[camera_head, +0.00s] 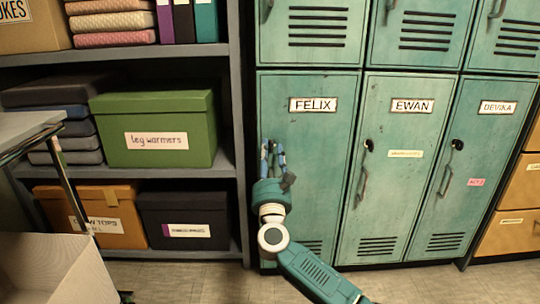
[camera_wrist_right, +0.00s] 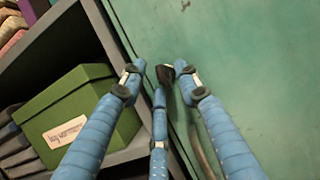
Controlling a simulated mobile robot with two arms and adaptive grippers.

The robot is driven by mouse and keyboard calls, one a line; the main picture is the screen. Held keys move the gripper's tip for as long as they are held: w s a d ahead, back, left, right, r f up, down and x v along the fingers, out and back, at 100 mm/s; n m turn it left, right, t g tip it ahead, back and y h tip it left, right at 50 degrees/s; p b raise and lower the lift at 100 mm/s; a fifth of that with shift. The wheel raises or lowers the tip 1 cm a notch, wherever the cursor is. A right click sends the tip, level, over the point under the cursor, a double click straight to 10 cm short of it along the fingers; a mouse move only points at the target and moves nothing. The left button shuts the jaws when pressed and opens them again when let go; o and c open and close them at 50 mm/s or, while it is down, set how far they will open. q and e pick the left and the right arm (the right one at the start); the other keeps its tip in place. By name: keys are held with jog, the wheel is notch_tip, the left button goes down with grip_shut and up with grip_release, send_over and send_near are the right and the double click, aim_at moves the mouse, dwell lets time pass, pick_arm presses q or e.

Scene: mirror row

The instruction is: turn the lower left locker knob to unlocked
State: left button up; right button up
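The lower left locker (camera_head: 328,180) is a shut green door labelled FELIX. Its dark knob (camera_wrist_right: 165,74) shows in the right wrist view, close to the door's left edge. In the head view my gripper hides the knob. My right gripper (camera_head: 273,148), with blue fingers, is raised in front of the left side of this door. In the right wrist view its fingertips are spread around the knob, with small gaps on both sides. I cannot tell which way the knob is turned. My left gripper is not in view.
The EWAN locker (camera_head: 400,190) and DEVIKA locker (camera_head: 478,150) stand to the right, with handles and dark knobs. Left are shelves with a green box (camera_head: 160,105), an orange box (camera_head: 112,205) and a dark box (camera_head: 180,205). A table (camera_head: 22,128) and open carton (camera_head: 50,265) are at far left.

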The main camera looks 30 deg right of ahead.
grip_shut()
